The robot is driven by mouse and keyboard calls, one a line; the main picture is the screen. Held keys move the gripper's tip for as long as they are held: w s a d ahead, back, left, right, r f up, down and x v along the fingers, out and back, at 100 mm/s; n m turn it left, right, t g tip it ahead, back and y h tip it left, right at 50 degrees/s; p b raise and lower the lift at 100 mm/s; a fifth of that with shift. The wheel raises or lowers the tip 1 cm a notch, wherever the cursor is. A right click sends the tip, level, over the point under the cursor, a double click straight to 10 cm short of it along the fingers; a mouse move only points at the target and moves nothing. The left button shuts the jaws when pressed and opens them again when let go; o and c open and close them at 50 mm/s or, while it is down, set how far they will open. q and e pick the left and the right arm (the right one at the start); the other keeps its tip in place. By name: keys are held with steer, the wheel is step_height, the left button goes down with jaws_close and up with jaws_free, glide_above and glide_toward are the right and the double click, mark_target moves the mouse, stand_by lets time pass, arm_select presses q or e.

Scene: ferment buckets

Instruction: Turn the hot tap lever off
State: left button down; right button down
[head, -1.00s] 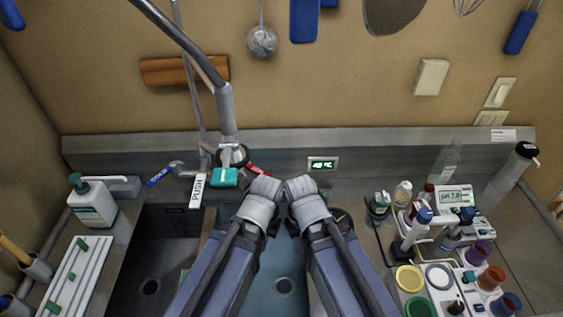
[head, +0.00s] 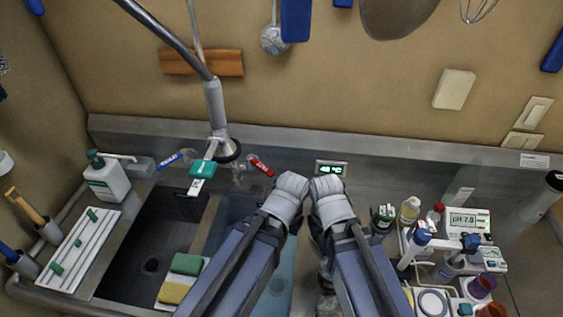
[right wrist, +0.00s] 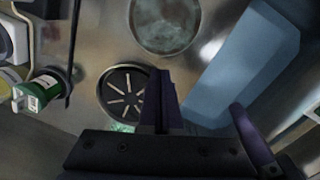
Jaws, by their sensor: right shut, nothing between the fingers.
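The hot tap lever, with a red grip (head: 261,165), sticks out to the right of the tap base in the head view, slanting down and to the right. The cold lever, with a blue grip (head: 168,161), sticks out to the left. Nothing touches the red lever. My arms are below and right of it; my left gripper is hidden beneath its arm.
A curved spout (head: 216,105) with a teal tag rises behind the double sink. A temperature display (head: 331,169) sits on the back ledge. A soap bottle (head: 106,178) stands left. Bottles and a pH meter (head: 463,222) crowd the right counter. Green and yellow sponges (head: 186,264) lie by the sink.

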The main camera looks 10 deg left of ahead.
steer(key=w+a+r+n+y+p, duration=0.2)
steer(key=w+r, duration=0.2)
steer(key=w, duration=0.6)
steer(key=w+a+r+n+y+p, duration=0.3)
steer(key=w+r, duration=0.1)
steer(key=w, duration=0.5)
steer(key=w+a+r+n+g+y+p, duration=0.1)
steer(key=w+r, duration=0.4)
steer(key=w, duration=0.5)
steer(key=shift+w+a+n+y+p, duration=0.15)
steer(key=shift+a+n+y+p, duration=0.3)
steer(key=shift+a+y+p, duration=0.15)
steer(key=shift+w+a+n+y+p, duration=0.15)
steer(key=shift+a+n+y+p, duration=0.35)
steer(key=shift+y, duration=0.1)
steer(key=shift+f, duration=0.15)
